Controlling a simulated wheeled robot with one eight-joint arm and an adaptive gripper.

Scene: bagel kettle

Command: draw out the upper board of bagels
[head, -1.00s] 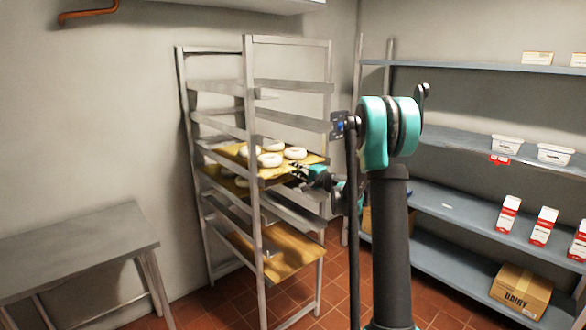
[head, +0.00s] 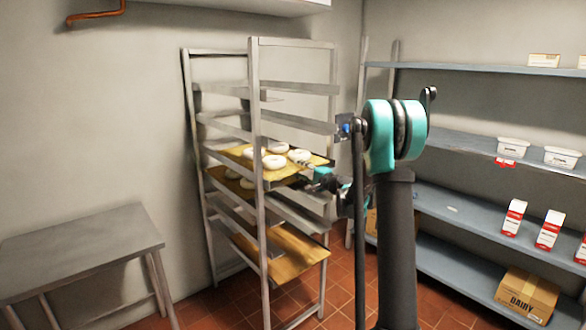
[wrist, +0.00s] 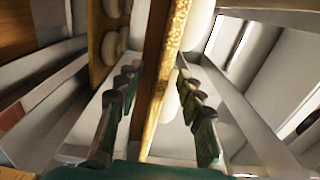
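The upper board (head: 233,154) is a yellowish-brown sheet with several pale bagels (head: 273,162) on it, lying in the metal rack (head: 254,110). My gripper (head: 314,178) is at the board's right end. In the wrist view my gripper (wrist: 155,80) is open, with fingers on both sides of the upper board's edge (wrist: 161,85). A gap shows between the left fingers and the board; the right fingers are closer to it, and contact is unclear. A lower board (wrist: 97,45) with bagels shows to the left there. In the head view my gripper's fingertips are partly hidden.
Another board with bagels (head: 216,180) lies just below, and a bare board (head: 285,257) lower down. A metal table (head: 85,240) stands at left. Shelving (head: 465,220) with tubs, cartons and a box (head: 527,294) is at right. Tiled floor shows in front of the rack.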

